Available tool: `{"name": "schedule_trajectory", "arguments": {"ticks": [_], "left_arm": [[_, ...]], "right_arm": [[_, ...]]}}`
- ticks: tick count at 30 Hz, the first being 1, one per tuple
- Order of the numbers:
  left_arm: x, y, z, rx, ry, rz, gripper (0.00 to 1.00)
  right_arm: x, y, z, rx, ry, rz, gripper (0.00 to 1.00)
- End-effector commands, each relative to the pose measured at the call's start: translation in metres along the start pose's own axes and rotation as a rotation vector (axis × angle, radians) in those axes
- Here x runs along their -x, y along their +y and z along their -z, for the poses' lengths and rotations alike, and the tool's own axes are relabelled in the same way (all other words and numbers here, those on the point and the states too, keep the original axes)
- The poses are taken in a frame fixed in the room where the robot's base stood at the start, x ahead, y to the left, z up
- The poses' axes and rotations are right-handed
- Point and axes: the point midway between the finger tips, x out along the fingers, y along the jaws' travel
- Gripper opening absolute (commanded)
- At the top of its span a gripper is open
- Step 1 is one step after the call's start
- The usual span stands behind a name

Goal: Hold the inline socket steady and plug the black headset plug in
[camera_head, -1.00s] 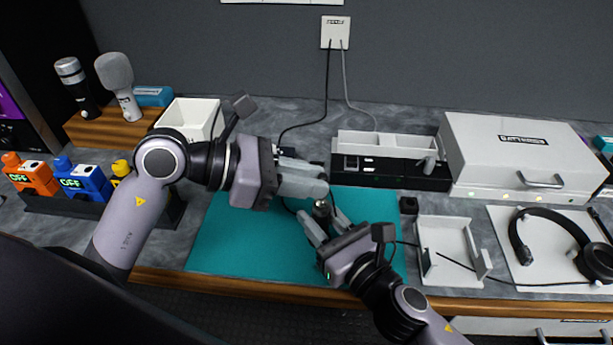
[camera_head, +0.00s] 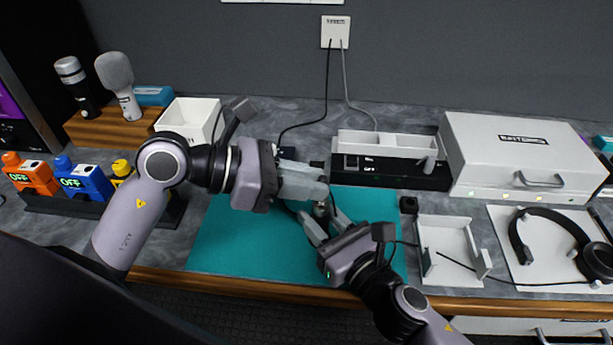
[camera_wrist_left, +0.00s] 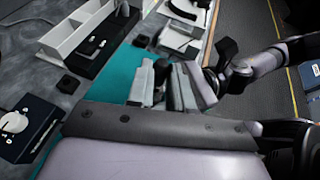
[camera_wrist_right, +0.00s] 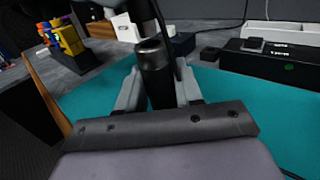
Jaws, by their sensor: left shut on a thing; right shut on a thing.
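My left gripper (camera_head: 318,184) reaches in from the left above the teal mat (camera_head: 230,245). The two held parts are close together, roughly one above the other. I cannot tell whether they are joined.
The headset (camera_head: 550,222) lies on a white pad at right, its cable running left past a white cradle (camera_head: 450,222). A black unit with a white tray (camera_head: 390,170) and a white case (camera_head: 520,150) stand behind. The mat's front is clear.

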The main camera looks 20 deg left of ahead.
Motion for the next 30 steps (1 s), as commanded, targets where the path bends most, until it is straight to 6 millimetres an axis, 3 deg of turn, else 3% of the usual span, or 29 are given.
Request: {"name": "schedule_trajectory", "arguments": {"ticks": [21, 22, 24, 25, 30], "left_arm": [[-0.007, 0.0, 0.018, 0.001, 0.002, 0.001, 0.0], [-0.007, 0.0, 0.018, 0.001, 0.002, 0.0, 0.24], [-0.007, 0.0, 0.017, 0.0, 0.002, 0.0, 0.46], [-0.007, 0.0, 0.017, 0.0, 0.002, 0.0, 0.5], [-0.007, 0.0, 0.017, 0.0, 0.001, 0.0, 0.5]], "right_arm": [[0.0, 0.0, 0.0, 0.0, 0.0, 0.0, 0.04], [0.0, 0.0, 0.0, 0.0, 0.0, 0.0, 0.04], [0.0, 0.0, 0.0, 0.0, 0.0, 0.0, 0.04], [0.0, 0.0, 0.0, 0.0, 0.0, 0.0, 0.04], [0.0, 0.0, 0.0, 0.0, 0.0, 0.0, 0.04]]}}
